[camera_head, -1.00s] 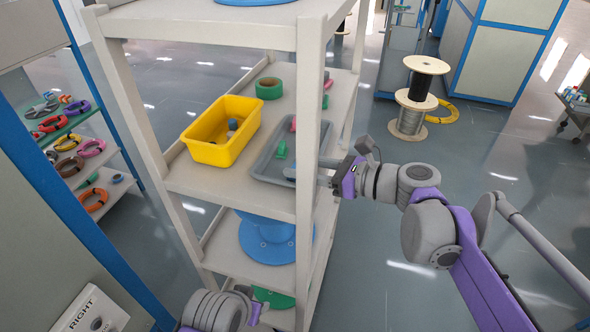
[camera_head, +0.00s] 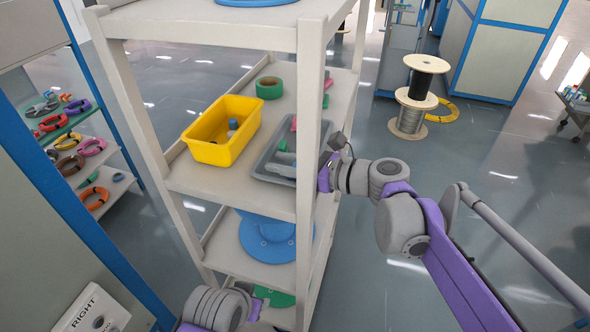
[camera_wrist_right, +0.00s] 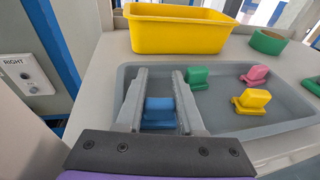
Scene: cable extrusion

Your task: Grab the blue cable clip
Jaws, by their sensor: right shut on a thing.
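The blue cable clip (camera_wrist_right: 160,108) sits between the two grey fingers of my right gripper (camera_wrist_right: 159,80) in the right wrist view. The gripper is shut on it, low in the grey tray (camera_wrist_right: 225,122). In the head view, my right gripper (camera_head: 284,162) reaches in past the shelf post to the tray (camera_head: 270,177); the clip is not clearly visible there. Of my left arm, only a ribbed joint and purple parts show at the bottom; its fingers are out of sight.
Green (camera_wrist_right: 197,78), pink (camera_wrist_right: 254,75) and yellow (camera_wrist_right: 251,101) clips lie right of the gripper. A yellow bin (camera_head: 217,150) stands left of the tray, and a green roll (camera_head: 269,88) behind. The shelf post (camera_head: 309,130) stands close beside my right wrist.

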